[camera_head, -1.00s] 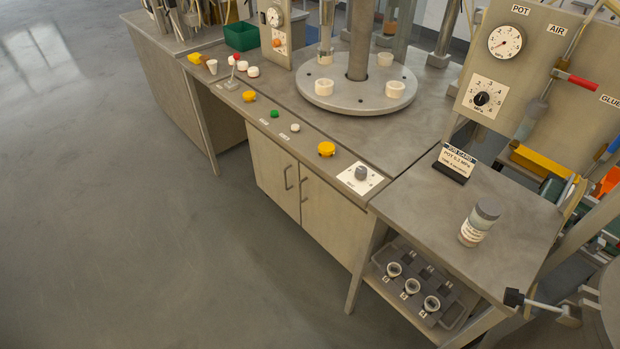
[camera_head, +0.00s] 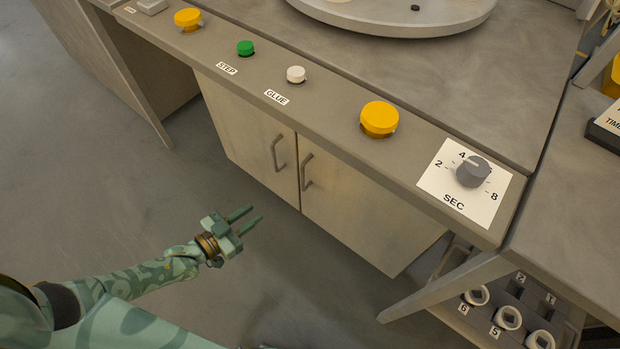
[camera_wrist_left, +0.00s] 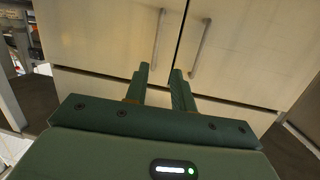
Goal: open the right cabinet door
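The right cabinet door (camera_head: 355,215) is shut under the bench, with a grey vertical bar handle (camera_head: 306,172) near its left edge. The left door (camera_head: 240,130) is also shut, with its handle (camera_head: 277,153) near the seam. In the left wrist view the right door's handle (camera_wrist_left: 200,48) stands above and right of the fingers. My left gripper (camera_head: 248,219) is open and empty, in front of the cabinet and apart from both handles; its two green fingers also show in the left wrist view (camera_wrist_left: 160,85). My right gripper is not in view.
The bench edge above the doors carries a yellow button (camera_head: 379,118), a green button (camera_head: 245,48), a white button (camera_head: 296,74) and a SEC dial (camera_head: 473,171). A slanted table leg (camera_head: 445,285) stands right of the cabinet. The floor before the doors is clear.

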